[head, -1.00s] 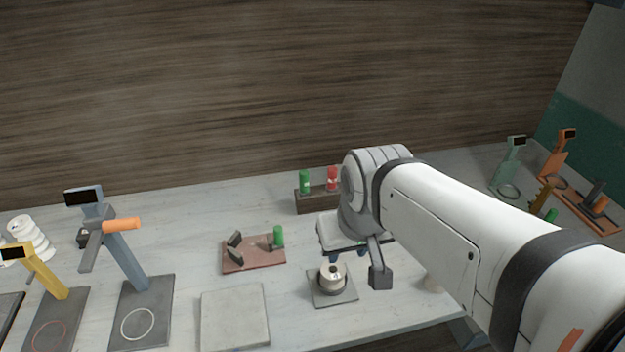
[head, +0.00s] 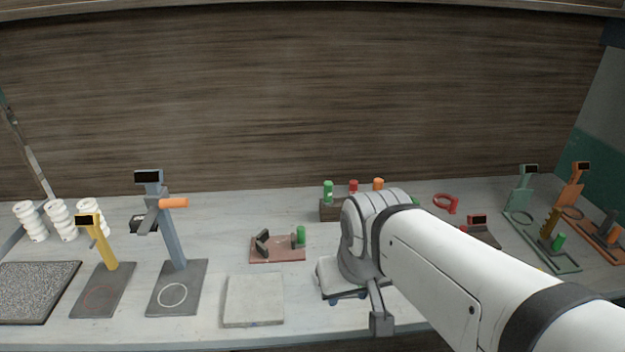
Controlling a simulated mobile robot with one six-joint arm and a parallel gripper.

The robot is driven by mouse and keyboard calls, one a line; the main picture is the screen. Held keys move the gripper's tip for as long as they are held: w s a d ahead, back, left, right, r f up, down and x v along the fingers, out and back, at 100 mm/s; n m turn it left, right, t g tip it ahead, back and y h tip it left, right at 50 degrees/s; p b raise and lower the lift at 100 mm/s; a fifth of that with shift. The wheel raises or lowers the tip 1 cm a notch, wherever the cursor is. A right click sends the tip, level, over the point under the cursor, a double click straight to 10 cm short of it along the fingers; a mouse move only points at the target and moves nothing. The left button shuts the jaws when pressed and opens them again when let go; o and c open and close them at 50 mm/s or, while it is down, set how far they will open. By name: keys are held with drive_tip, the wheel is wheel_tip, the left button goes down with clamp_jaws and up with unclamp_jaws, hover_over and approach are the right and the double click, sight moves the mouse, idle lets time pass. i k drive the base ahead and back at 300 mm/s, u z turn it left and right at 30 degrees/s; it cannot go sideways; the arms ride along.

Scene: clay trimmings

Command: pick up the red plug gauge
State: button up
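The red plug gauge (head: 353,187) stands in a brown block (head: 330,210) at the back of the bench, between a green gauge (head: 328,192) and an orange one (head: 378,183). Only its upper part shows above the block. My gripper (head: 380,322) is in front of the block, nearer the camera and apart from it. A grey finger points down at its lower end; the opening between the fingers is not visible. My arm covers the block's right part and the bench behind it.
A reddish fixture (head: 277,255) with a green gauge and a pale slab (head: 253,300) lie left of my gripper. A blue-grey stand (head: 172,240) and a yellow stand (head: 104,245) are farther left. A red ring (head: 446,203) and several stands are at the right.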

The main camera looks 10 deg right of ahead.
sight(354, 184)
drive_tip(key=u, duration=0.8)
drive_tip(key=k, duration=0.6)
drive_tip(key=z, duration=1)
drive_tip(key=i, duration=1)
drive_tip(key=z, duration=0.05)
